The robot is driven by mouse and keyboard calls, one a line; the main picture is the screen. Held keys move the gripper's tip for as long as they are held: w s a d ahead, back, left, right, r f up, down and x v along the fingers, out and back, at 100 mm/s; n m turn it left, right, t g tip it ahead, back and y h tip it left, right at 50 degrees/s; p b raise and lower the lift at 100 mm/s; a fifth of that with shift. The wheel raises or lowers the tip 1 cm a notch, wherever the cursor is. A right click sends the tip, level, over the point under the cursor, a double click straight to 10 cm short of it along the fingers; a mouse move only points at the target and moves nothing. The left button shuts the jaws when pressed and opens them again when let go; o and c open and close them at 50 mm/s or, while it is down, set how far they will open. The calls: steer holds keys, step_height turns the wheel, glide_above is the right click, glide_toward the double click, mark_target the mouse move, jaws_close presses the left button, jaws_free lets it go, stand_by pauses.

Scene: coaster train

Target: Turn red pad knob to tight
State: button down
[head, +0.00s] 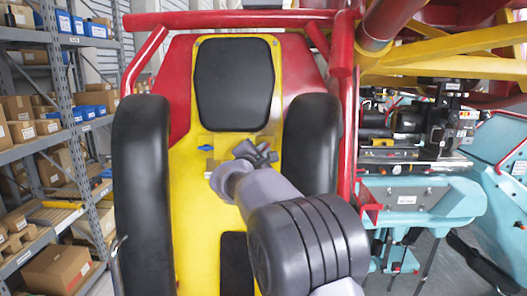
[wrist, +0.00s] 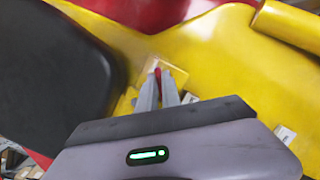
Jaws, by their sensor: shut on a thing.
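In the wrist view, the red pad knob (wrist: 158,72) shows as a thin red sliver between the fingertips of my gripper (wrist: 159,77). The gripper is shut on it, close to a yellow block on the yellow seat shell. Most of the knob is hidden by the fingers, and its turned angle cannot be told. In the head view my gripper (head: 262,153) is over the yellow seat (head: 190,220), just below the black head pad (head: 234,84). The red knob is hidden there by the gripper.
A blue knob (head: 207,147) sits left of my gripper on the seat. Thick black side pads flank the seat, one left (head: 142,190) and one right (head: 312,145). Red frame tubes (head: 346,110) stand on the right, and storage shelves (head: 60,120) on the left.

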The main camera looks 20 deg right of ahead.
steer(key=shift+m+g+b, duration=0.5)
steer(key=shift+m+g, duration=0.15)
steer(key=shift+m, duration=1.4)
steer(key=shift+m+g+b, duration=0.5)
steer(key=shift+m+g, duration=0.15)
steer(key=shift+m, duration=1.4)
steer(key=c, duration=1.5)
jaws_free()
steer(key=shift+c, duration=0.2)
